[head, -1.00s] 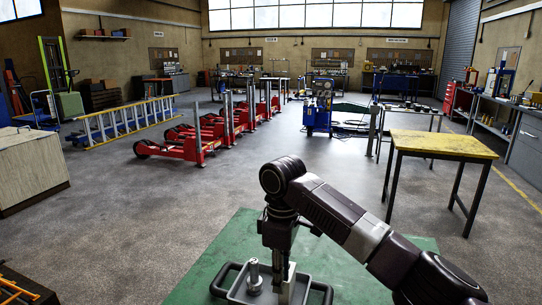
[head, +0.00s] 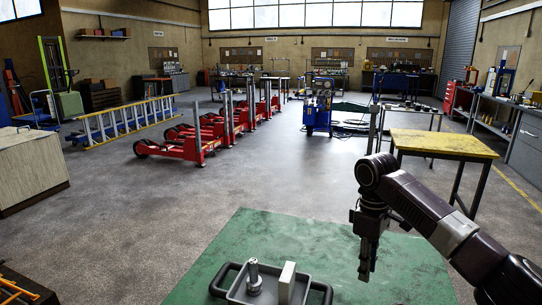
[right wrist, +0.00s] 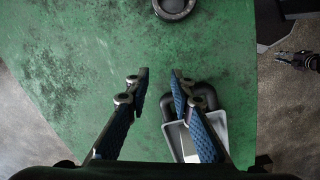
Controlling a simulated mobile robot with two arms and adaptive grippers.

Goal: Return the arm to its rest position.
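My right gripper (head: 368,262) hangs pointing down over the right part of the green surface, to the right of the grey tray (head: 236,292). In the right wrist view its two blue-padded fingers (right wrist: 160,75) stand apart with nothing between them. The tray holds a metal post (head: 254,278) and an upright pale block (head: 287,283); the gripper is clear of both. The tray's corner and dark handle (right wrist: 208,95) show behind the right finger in the wrist view. My left gripper is outside the head view; a small dark jointed shape (right wrist: 297,60) in the wrist view may be it.
The green surface (head: 300,235) is mostly bare around the tray. A yellow-topped table (head: 440,143) stands behind my right arm. Red trolley jacks (head: 185,148) stand farther back at left centre. A dark round ring (right wrist: 174,8) shows at the wrist view's top edge.

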